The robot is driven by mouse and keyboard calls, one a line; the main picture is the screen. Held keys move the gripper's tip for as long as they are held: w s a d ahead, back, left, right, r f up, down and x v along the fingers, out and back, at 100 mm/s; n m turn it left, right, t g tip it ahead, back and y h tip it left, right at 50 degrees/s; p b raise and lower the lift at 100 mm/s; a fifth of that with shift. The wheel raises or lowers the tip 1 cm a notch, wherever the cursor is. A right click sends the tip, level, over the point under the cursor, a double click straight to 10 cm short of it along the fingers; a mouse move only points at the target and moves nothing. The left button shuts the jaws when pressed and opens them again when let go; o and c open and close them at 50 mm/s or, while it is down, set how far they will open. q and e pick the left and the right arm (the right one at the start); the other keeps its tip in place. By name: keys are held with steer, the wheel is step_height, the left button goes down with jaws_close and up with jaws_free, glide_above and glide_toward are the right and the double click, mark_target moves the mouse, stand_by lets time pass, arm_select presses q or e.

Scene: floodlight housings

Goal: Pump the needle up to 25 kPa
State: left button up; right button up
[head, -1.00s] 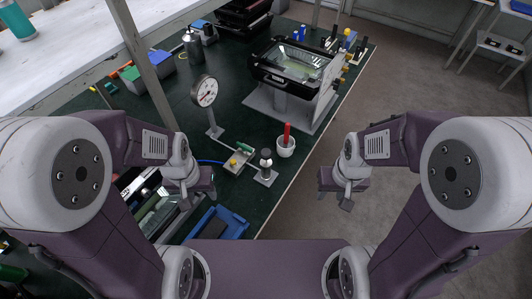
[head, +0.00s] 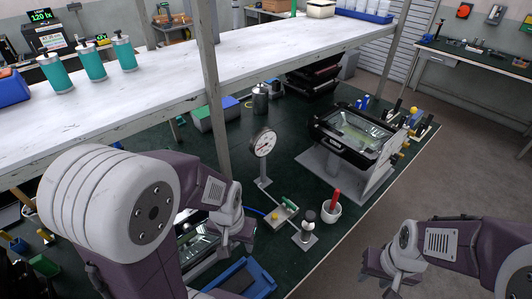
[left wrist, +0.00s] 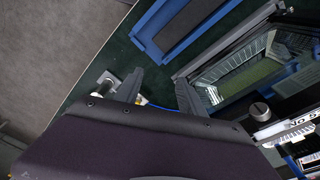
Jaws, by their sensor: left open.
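The round white gauge (head: 263,142) stands upright on a grey post; its needle is thin, and I cannot read its value. Next to its foot is a small plate with a green lever (head: 290,203). In front of that stands the pump (head: 308,218), a dark knob on a pale post and grey base. My left gripper (head: 236,246) is open and empty, left of the pump and apart from it. The left wrist view shows its two fingers (left wrist: 158,90) spread, with a pale post on a plate (left wrist: 104,84) beside one finger. My right gripper (head: 376,282) looks open and empty, off the table's right edge.
A white cup (head: 327,212) with a red-handled tool stands right of the pump. A floodlight housing (head: 357,133) sits on a grey stand behind. A blue tray (head: 243,280) lies near my left gripper. A white shelf (head: 150,95) with teal bottles overhangs the bench.

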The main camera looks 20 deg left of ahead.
arm_select(q)
steer(key=c, duration=0.5)
steer(key=shift+s+n, duration=0.15)
steer(key=shift+n, duration=0.55)
jaws_close()
steer(key=w+d+r+n+p, duration=0.2)
steer(key=w+r+n, duration=0.3)
steer(key=w, duration=0.4)
steer(key=w+d+r+n+p, duration=0.2)
steer(key=w+d+r+n, duration=0.1)
steer(key=w+n, duration=0.55)
steer(key=w+d+f+m+p, duration=0.2)
steer(key=w+d+f+p, duration=0.15)
steer(key=w+d, duration=0.5)
steer(key=s+d+f+y+p, duration=0.1)
steer(key=s+d+f, duration=0.3)
steer(key=s+d, duration=0.1)
steer(key=shift+d+f+m+g+p, duration=0.25)
steer(key=shift+d+m+g+p, duration=0.1)
steer(key=shift+m, duration=0.1)
